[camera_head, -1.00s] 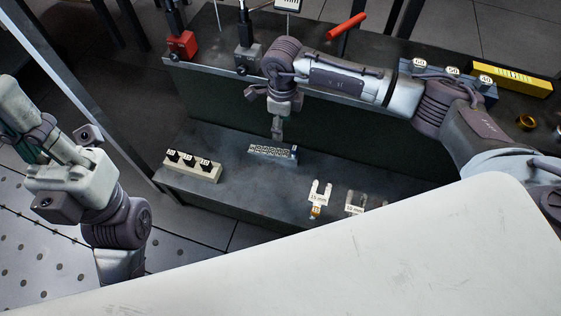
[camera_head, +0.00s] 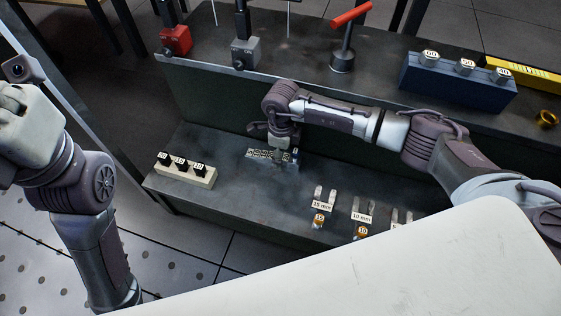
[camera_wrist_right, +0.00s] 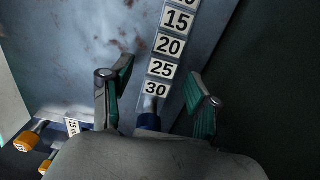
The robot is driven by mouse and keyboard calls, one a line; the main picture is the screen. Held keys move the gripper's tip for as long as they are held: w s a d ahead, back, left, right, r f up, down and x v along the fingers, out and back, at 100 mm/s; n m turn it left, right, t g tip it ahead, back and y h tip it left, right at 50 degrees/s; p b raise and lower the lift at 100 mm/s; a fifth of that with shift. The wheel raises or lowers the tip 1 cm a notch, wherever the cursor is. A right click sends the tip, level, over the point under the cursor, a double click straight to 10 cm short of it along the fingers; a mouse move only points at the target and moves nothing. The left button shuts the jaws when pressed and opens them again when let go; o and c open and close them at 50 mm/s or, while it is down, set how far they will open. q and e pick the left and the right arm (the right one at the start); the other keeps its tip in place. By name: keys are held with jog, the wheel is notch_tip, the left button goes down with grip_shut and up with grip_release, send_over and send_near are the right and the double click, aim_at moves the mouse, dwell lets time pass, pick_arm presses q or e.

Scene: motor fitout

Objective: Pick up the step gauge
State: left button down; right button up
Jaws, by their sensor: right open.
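The step gauge (camera_head: 262,154) is a small stepped piece with number labels on the lower shelf. In the right wrist view the step gauge (camera_wrist_right: 163,68) shows a strip of labels, with 15, 20, 25 and 30 readable. My right gripper (camera_head: 283,156) is at the gauge's right part in the head view. In the wrist view the green-padded fingers of my right gripper (camera_wrist_right: 158,100) are open, one on each side of the gauge's 30 end. I cannot tell whether they touch it. My left arm is at the left edge; its fingers are out of the picture.
A beige block with black knobs (camera_head: 187,174) stands left of the gauge. Labelled fork-shaped pieces (camera_head: 323,201) stand to the right. The upper shelf holds a red-based tool (camera_head: 176,40), a grey one (camera_head: 245,53), a red-handled tool (camera_head: 343,56) and a blue block (camera_head: 456,86).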

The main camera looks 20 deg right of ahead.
jog(key=shift+f, duration=0.15)
grip_shut()
jog(key=shift+w, duration=0.1)
dwell(0.5)
